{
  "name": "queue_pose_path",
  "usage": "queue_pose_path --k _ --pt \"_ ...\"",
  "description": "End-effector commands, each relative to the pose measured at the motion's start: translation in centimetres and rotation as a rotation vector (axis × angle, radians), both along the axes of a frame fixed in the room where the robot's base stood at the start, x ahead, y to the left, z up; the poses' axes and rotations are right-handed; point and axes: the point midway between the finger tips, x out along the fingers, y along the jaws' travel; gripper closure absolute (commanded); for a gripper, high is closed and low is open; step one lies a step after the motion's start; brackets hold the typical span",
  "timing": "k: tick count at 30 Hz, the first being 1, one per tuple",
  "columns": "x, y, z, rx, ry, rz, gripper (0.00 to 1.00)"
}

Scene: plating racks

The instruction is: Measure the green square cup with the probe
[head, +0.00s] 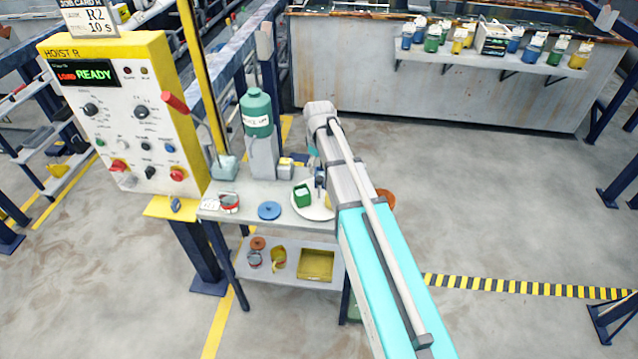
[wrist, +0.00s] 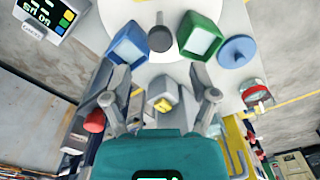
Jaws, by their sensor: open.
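The green square cup (head: 302,195) stands upright on a white round plate (head: 299,208) on the small table. In the wrist view the cup (wrist: 201,40) shows its pale inside, above and to the right of my gripper (wrist: 160,70). My gripper is open and empty, its fingers spread wide over the table. A dark grey round-ended piece with a thin stem (wrist: 160,38) lies between the green cup and a blue square cup (wrist: 126,46); it may be the probe, but I cannot tell. My arm hides part of the plate in the head view.
A blue disc (head: 269,210) and a red-and-white tin (head: 229,203) are on the table. A green bottle (head: 257,113) stands behind. A grey block with yellow (wrist: 164,103) lies below my fingers in the wrist view. A display box (wrist: 45,15) is at upper left there.

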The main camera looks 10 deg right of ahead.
Motion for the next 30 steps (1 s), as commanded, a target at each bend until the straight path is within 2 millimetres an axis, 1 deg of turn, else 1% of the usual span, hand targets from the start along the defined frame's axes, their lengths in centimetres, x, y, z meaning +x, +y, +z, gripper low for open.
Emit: queue_pose_path --k 1,18,24,30 --pt "0.0 0.0 -0.8 0.000 0.000 0.000 0.25" --pt "0.0 0.0 -5.0 0.000 0.000 0.000 0.25" --pt "0.0 0.0 -5.8 0.000 0.000 0.000 0.25" --pt "0.0 0.0 -6.0 0.000 0.000 0.000 0.25"
